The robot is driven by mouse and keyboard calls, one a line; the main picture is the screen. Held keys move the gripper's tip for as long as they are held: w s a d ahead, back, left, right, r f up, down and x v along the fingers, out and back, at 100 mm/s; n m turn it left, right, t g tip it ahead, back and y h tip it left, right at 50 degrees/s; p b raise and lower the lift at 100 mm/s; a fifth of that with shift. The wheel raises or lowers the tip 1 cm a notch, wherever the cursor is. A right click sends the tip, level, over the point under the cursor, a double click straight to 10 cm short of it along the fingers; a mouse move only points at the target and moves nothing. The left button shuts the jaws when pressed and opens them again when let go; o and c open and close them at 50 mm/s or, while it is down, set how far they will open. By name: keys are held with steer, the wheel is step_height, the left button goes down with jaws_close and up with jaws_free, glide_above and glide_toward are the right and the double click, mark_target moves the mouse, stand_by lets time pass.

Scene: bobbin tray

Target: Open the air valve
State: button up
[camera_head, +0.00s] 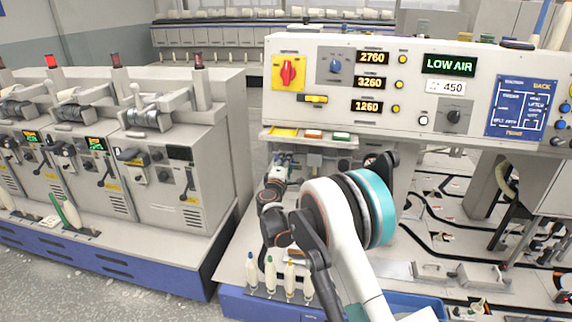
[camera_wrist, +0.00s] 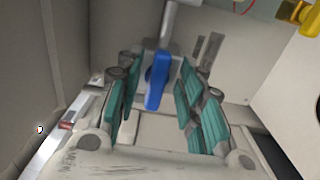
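In the wrist view a blue lever handle (camera_wrist: 158,80), which looks like the air valve's, hangs from a grey fitting with a pipe rising above it. My gripper (camera_wrist: 157,95) has its teal-padded fingers apart on either side of the handle. Gaps show on both sides, so the fingers are not closed on it. The lever lies roughly lengthwise between them, its lower end tilted slightly left. In the head view my arm reaches under the control panel, and I cannot make out the valve there. The display (camera_head: 450,64) reads LOW AIR.
The control panel (camera_head: 400,130) overhangs the arm. Pale walls close in around the fitting in the wrist view, with a yellow part (camera_wrist: 298,14) at upper right. Several bobbins (camera_head: 270,275) stand at the bench front. A row of machines (camera_head: 165,165) stands left.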

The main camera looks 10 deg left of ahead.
steer(key=s, duration=1.1)
steer(key=shift+s+a, duration=0.2)
steer(key=shift+s, duration=0.2)
